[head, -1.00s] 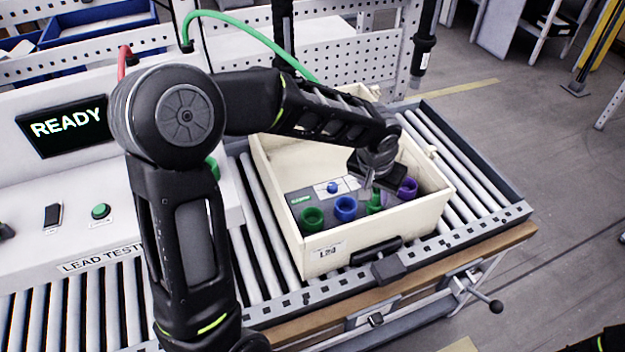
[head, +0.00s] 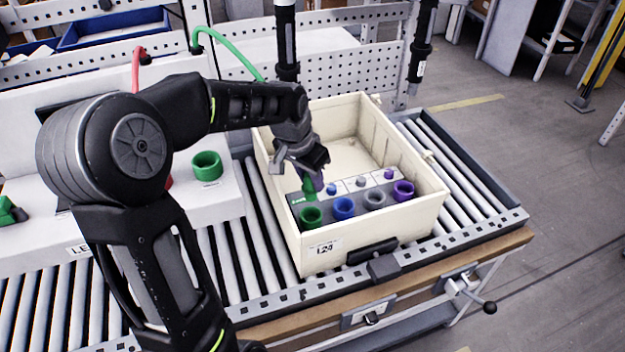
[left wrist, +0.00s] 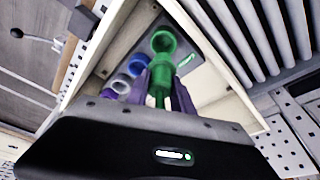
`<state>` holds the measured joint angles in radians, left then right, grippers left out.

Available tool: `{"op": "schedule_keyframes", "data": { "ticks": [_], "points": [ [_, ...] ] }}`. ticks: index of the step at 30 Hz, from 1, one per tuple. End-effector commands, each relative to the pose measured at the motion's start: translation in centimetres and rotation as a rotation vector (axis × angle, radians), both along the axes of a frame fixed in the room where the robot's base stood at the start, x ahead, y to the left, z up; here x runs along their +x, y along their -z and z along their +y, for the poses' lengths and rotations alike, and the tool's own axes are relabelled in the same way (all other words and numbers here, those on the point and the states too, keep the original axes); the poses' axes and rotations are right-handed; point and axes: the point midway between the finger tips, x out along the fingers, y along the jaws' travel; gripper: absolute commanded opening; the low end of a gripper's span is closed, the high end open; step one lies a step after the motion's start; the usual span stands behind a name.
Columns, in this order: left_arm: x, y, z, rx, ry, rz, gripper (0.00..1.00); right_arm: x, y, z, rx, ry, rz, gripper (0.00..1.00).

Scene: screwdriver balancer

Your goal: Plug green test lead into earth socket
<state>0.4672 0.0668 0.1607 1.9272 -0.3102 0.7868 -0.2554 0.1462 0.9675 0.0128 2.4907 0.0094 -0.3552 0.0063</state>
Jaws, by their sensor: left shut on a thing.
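My left gripper (head: 306,168) is over the cream crate (head: 322,260), shut on the green plug (head: 309,189) of the test lead. The plug points down, just behind the green socket (head: 311,216) in the head view. In the left wrist view the plug (left wrist: 161,82) sits between the fingers, and the green socket's ring (left wrist: 163,42) shows right beyond its tip. I cannot tell whether plug and socket touch. Beside the green socket stand a blue socket (head: 344,208), a grey socket (head: 375,199) and a purple socket (head: 403,190). The right gripper is not in view.
The crate stands on a roller conveyor (head: 262,235). A green ring holder (head: 207,165) is on the white tester at left. The green cable (head: 232,48) arches behind my arm. Black hanging tools (head: 420,55) are behind the crate. The crate's rear is empty.

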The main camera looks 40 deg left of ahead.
Motion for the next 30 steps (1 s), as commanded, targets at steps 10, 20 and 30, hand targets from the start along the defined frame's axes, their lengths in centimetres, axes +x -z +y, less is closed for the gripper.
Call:
{"op": "schedule_keyframes", "data": {
  "ticks": [10, 20, 30],
  "points": [
    [0.0, 1.6, 0.0, 0.000, -0.001, 0.001, 0.00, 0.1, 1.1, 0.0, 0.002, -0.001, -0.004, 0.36],
    [0.0, 4.6, -0.1, 0.000, 0.000, 0.000, 0.00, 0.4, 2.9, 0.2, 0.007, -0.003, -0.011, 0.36],
    [0.0, 4.8, -0.1, 0.000, 0.000, 0.000, 0.00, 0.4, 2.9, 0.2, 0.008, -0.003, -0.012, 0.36]
  ]
}}
